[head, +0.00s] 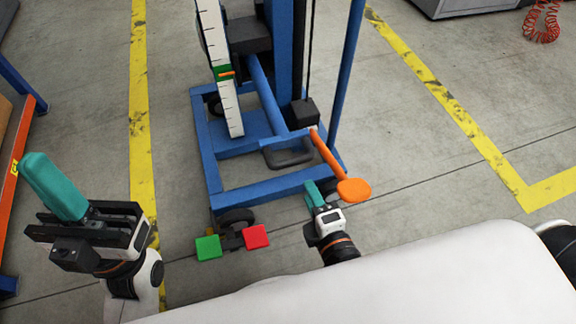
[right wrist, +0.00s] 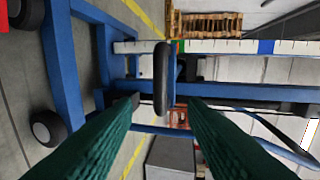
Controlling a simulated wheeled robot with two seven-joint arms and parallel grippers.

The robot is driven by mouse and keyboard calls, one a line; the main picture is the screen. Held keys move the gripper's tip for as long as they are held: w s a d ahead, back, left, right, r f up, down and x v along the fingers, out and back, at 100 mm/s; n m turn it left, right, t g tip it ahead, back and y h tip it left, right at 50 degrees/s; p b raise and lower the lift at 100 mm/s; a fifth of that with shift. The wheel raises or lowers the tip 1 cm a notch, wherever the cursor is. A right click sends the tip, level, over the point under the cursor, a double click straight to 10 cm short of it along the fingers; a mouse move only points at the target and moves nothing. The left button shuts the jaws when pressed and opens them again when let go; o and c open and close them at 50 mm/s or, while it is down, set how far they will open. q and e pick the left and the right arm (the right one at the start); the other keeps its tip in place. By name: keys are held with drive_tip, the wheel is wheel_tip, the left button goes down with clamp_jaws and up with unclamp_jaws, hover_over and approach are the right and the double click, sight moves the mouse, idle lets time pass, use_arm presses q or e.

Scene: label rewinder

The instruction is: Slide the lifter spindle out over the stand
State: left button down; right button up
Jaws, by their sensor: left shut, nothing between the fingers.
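The blue lifter (head: 270,190) stands on its wheeled base ahead of me. A black U-shaped handle (head: 288,160) sticks out from its front; in the right wrist view the handle (right wrist: 161,75) lies upright ahead of the fingertips. My right gripper (head: 313,187) is open and empty in front of the base, just short of the handle; its teal fingers show in the right wrist view (right wrist: 165,104). My left gripper (head: 37,162) is shut and empty, far left of the lifter. I cannot pick out the spindle or the stand.
An orange lever with a round end (head: 355,189) reaches out just right of my right gripper. A green pedal (head: 208,247) and a red pedal (head: 256,237) sit low in front. A white scale (head: 222,80) rises on the lifter.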

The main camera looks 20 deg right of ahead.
sight(296, 164)
drive_tip(key=x, duration=1.1)
drive_tip(key=shift+w, duration=0.35)
drive_tip(key=shift+c, duration=0.6)
clamp_jaws()
